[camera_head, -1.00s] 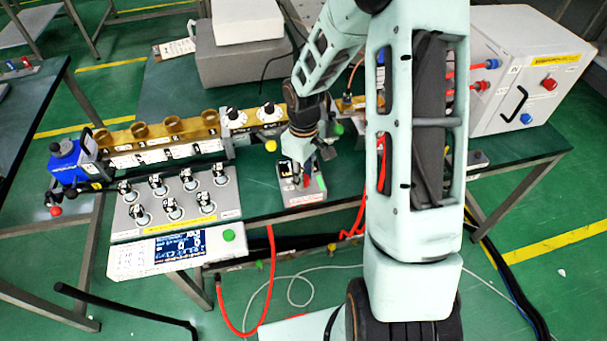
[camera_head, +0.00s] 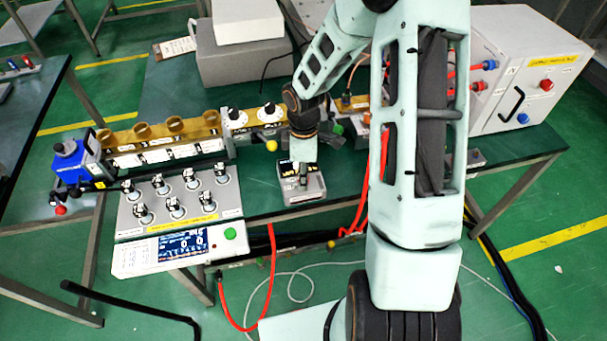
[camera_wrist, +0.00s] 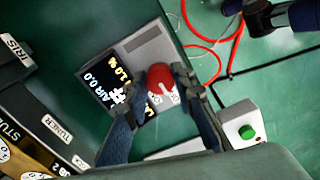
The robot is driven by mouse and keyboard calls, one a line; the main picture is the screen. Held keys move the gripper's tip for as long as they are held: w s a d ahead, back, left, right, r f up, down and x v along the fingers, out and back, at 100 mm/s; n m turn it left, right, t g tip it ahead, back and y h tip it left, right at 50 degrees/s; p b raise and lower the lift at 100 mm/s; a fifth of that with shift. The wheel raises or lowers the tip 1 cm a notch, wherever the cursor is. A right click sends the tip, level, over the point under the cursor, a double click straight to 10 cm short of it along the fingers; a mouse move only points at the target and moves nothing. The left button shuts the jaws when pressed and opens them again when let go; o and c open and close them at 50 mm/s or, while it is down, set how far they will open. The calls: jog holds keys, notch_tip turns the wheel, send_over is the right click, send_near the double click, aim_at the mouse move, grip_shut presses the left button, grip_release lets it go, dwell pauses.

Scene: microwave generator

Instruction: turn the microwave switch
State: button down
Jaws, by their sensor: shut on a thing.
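The microwave switch appears to be the red round knob (camera_wrist: 160,77) with a white mark, in the wrist view. It sits on a small grey box (camera_wrist: 152,42) beside a dark display (camera_wrist: 118,82) with yellow and white text. My gripper (camera_wrist: 159,80) has one finger on each side of the knob and is shut on it. In the head view my gripper (camera_head: 303,178) points down onto the top of the small box (camera_head: 302,196). The knob is hidden there by my gripper.
A panel with several knobs (camera_head: 180,196) and a console with a screen (camera_head: 180,246) stand left of the small box. Behind it is a brass-coloured row with labels (camera_head: 165,140). A large white cabinet (camera_head: 530,75) stands at the right. Red cables (camera_head: 362,205) hang near the table edge.

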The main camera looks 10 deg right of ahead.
dwell(0.3)
jog(key=c, duration=1.6)
grip_release()
jog(key=shift+r, duration=0.1)
notch_tip(320, 180, up, 12)
jog(key=shift+f, duration=0.1)
